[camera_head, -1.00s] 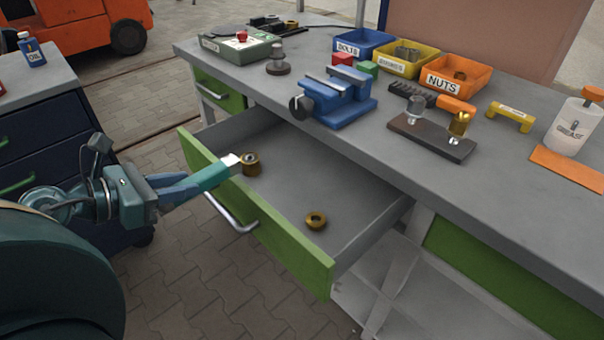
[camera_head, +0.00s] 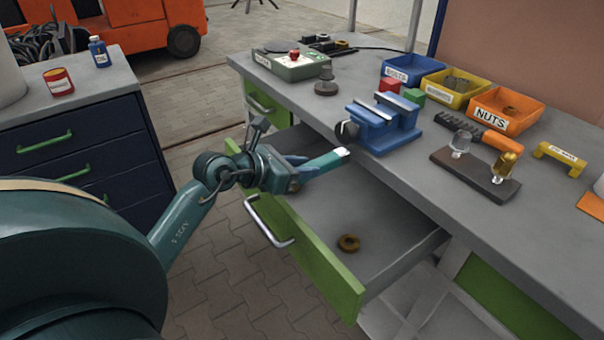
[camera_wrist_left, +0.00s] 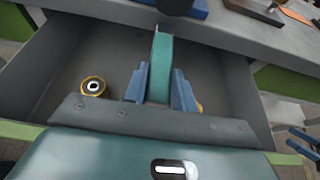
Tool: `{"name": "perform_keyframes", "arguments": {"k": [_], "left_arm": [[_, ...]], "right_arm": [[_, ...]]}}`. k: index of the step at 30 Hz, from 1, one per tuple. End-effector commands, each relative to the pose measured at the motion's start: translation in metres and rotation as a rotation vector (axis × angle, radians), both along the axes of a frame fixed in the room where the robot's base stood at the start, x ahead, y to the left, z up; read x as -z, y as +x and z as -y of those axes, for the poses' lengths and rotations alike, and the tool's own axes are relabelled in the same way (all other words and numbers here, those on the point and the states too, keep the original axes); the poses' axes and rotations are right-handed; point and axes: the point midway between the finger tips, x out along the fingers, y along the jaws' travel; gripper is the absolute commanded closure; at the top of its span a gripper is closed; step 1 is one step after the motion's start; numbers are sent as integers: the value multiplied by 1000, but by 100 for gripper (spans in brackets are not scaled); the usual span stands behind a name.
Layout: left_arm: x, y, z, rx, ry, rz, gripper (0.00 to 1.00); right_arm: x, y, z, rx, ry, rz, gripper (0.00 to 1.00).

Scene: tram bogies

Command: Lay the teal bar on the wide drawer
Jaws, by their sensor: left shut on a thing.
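The teal bar (camera_head: 325,163) has a pale end and is clamped between the blue fingers of my left gripper (camera_head: 302,173). The bar points toward the vise and hangs over the open wide drawer (camera_head: 310,260), which has a green front and a grey inside. In the left wrist view the bar (camera_wrist_left: 160,65) stands out between both fingers, above the drawer floor (camera_wrist_left: 115,55). I see no contact between bar and drawer. Blue prong-like parts at the right edge of the wrist view may be my right gripper (camera_wrist_left: 303,142); their state is unclear.
A brass ring (camera_head: 348,243) lies in the drawer. A round brass part (camera_wrist_left: 92,86) shows at left in the wrist view. The blue vise (camera_head: 385,125) stands at the bench edge beyond the bar. The drawer floor around the ring is clear.

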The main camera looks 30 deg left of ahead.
Motion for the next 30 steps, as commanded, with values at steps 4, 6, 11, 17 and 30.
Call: {"name": "perform_keyframes", "arguments": {"k": [4,6,11,17,30], "left_arm": [[21,0,0,-1,-3,-1,100],[23,0,0,-1,-1,2,100],[22,0,0,-1,-1,2,100],[28,0,0,0,-2,1,100],[35,-1,0,-1,-1,-2,65]], "right_arm": [[2,0,0,1,4,1,48],[0,-1,-1,2,5,2,48],[-1,-1,-1,2,7,4,48],[3,-3,0,3,6,6,48],[-3,-5,2,10,9,28,48]]}}
